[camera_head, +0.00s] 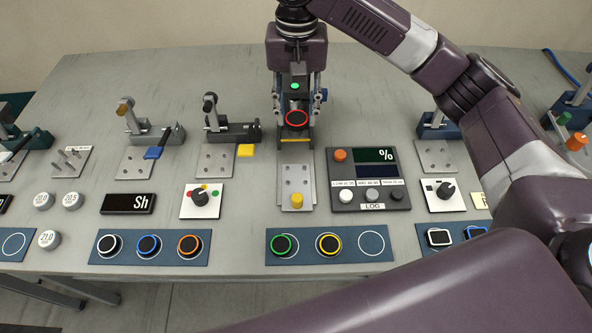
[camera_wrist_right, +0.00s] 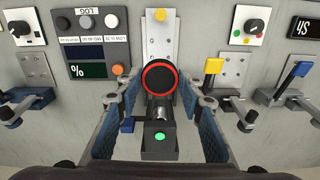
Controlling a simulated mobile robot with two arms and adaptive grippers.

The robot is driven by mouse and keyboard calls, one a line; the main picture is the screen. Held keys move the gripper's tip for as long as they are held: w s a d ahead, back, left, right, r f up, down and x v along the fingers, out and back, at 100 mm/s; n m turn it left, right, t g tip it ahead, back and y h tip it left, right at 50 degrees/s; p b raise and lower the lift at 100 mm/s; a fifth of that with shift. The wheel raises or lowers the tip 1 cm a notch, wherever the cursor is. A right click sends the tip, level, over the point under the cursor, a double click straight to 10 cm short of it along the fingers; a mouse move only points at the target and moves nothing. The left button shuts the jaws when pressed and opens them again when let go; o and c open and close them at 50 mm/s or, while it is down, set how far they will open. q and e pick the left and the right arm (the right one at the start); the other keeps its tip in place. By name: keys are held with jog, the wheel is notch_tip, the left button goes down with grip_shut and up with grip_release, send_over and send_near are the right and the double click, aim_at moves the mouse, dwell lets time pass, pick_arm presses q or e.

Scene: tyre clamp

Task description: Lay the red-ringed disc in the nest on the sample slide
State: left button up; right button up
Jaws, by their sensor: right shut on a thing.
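The red-ringed disc (camera_head: 297,118) is black with a red rim and also shows in the right wrist view (camera_wrist_right: 159,78). My right gripper (camera_wrist_right: 159,84) is shut on it, with a finger on each side. The disc is in front of the dark instrument with a green light (camera_head: 295,86). The metal slide plate (camera_head: 296,180) with a yellow knob (camera_head: 297,201) extends from that instrument toward the front; it shows beyond the disc in the wrist view (camera_wrist_right: 162,45). I cannot make out the nest, nor the gap beneath the disc. My left gripper is not in view.
A blue mat (camera_head: 330,258) at the front holds a green-ringed disc (camera_head: 283,245), a yellow-ringed disc (camera_head: 329,243) and an empty white circle (camera_head: 371,243). A display box (camera_head: 368,179) stands right of the slide. Toggle clamps (camera_head: 229,128) stand to the left.

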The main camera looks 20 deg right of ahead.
jog(key=p, duration=0.2)
send_over(297, 176)
notch_tip(297, 176, down, 15)
jog(key=shift+a+f, duration=0.1)
jog(key=shift+f, duration=2.1)
jog(key=o, duration=1.1)
jog(key=shift+f, duration=0.15)
jog(key=shift+o, duration=0.2)
notch_tip(297, 176, up, 12)
jog(key=b, duration=0.2)
jog(key=shift+r, duration=0.2)
